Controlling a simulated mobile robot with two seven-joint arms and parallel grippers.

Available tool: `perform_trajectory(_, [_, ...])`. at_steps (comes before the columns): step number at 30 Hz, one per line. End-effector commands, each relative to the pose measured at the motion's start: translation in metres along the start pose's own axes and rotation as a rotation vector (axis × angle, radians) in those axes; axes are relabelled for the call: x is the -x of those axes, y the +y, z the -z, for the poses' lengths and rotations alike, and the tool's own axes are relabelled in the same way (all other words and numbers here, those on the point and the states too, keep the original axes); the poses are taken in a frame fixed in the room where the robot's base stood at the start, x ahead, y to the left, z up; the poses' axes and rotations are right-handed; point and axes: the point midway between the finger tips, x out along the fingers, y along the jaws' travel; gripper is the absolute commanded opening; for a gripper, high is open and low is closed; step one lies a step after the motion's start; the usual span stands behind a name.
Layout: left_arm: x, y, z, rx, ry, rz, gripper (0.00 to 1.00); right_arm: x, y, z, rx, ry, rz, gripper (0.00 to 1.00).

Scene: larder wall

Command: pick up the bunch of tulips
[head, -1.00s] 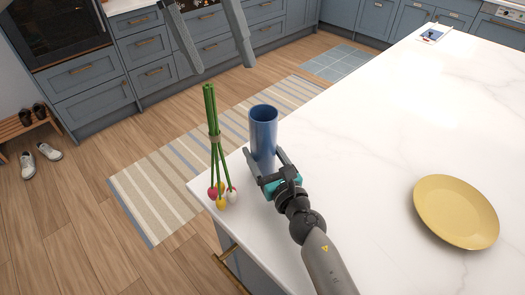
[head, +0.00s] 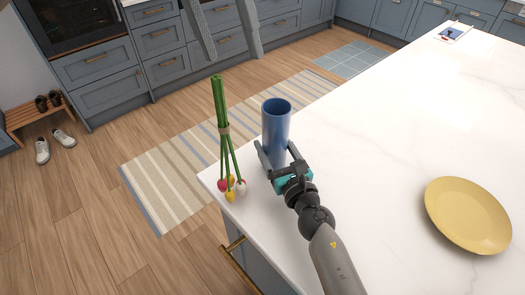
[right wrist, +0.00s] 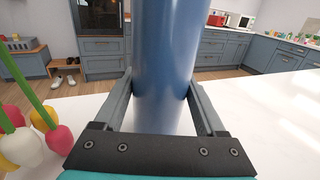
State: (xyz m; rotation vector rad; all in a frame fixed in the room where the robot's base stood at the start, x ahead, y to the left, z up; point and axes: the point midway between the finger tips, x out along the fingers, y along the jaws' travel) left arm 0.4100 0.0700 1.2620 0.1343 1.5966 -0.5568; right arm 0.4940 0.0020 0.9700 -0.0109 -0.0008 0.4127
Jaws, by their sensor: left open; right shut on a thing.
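The bunch of tulips (head: 222,107) is at the near left corner of the white counter, green stems up and red, yellow and white heads down. A band ties the stems. I cannot tell whether the heads touch the counter. The heads also show at the left of the right wrist view (right wrist: 22,147). My left gripper (head: 231,56) is open and empty, hanging at the top of the head view, its fingers pointing down above the stems in the picture. My right gripper (head: 281,160) is shut on a blue vase (head: 277,125), upright just right of the tulips; it fills the right wrist view's middle (right wrist: 166,60).
A yellow plate (head: 468,215) lies on the white counter (head: 380,130) at the right. The counter between vase and plate is clear. Beyond the counter's left edge are a striped rug (head: 165,185), a shoe bench (head: 35,112) and blue-grey cabinets (head: 110,88).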

Motion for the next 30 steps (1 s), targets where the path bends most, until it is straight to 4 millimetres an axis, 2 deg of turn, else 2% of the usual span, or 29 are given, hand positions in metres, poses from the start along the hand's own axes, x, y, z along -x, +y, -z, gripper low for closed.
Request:
perform_trajectory(1, [0.000,0.001,0.004,-0.006,0.002,-0.054,0.78,0.000,0.000,0.001,0.001,0.001,0.001,0.00])
perform_trajectory(6, [0.000,0.011,0.015,-0.001,-0.001,-0.223,0.59,0.000,0.000,0.001,0.001,0.001,0.001,0.00])
perform_trajectory(10, [-0.011,0.018,0.018,0.004,-0.003,-0.275,0.59,0.000,0.000,0.001,0.001,0.001,0.001,0.00])
perform_trajectory(18, [-0.055,0.030,0.018,0.006,-0.002,-0.274,0.59,0.000,0.000,0.001,0.001,0.001,0.000,0.00])
perform_trajectory(25, [-0.071,0.034,0.019,0.005,-0.002,-0.274,0.59,0.000,0.000,0.000,0.001,0.001,0.000,0.00])
perform_trajectory(30, [-0.097,0.038,0.020,0.004,-0.001,-0.273,0.59,0.000,0.000,0.000,0.001,0.001,0.000,0.00])
